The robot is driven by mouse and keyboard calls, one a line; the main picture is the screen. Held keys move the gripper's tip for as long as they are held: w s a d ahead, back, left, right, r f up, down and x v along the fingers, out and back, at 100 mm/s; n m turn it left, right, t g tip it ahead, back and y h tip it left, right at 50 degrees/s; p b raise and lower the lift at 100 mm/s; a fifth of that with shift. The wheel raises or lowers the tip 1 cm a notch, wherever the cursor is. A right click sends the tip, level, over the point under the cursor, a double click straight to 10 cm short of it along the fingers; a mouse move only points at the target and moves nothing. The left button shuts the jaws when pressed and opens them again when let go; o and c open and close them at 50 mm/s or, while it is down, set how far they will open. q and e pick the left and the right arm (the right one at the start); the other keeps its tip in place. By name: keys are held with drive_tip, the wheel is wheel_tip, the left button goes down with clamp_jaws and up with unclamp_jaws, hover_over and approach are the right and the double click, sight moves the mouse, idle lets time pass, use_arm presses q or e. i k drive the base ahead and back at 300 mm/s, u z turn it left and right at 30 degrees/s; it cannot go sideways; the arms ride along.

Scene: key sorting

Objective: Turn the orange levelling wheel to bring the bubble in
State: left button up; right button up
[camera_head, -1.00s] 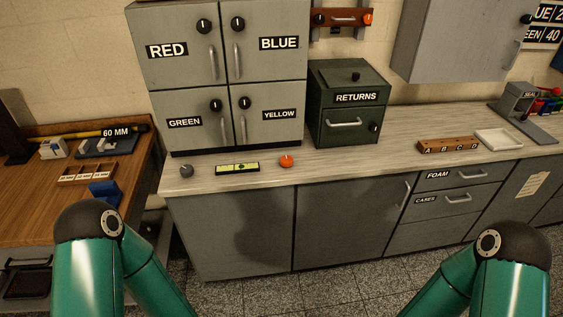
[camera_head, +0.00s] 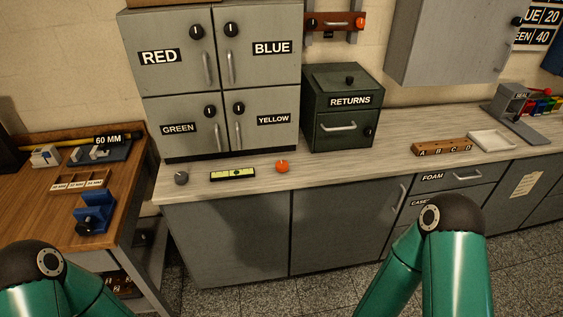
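The orange levelling wheel (camera_head: 282,167) sits near the front edge of the counter, with a small pointer mark on top. To its left is a yellow-green spirit level (camera_head: 233,174) with dark ends; its bubble is too small to place surely. A grey knob (camera_head: 181,178) stands left of the level. My two green arms show at the bottom left and bottom right. Both grippers are out of the picture, and nothing of mine touches the wheel.
A cabinet with RED, BLUE, GREEN and YELLOW doors (camera_head: 222,80) and a dark RETURNS box (camera_head: 342,108) stand behind. A wooden A-B-C-D block (camera_head: 441,147) and white tray (camera_head: 494,141) lie right. The counter (camera_head: 350,168) is clear right of the wheel. A wooden bench (camera_head: 60,217) stands left.

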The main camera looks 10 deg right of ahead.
sight(282, 165)
drive_tip(key=u, duration=0.05)
drive_tip(key=i, duration=0.85)
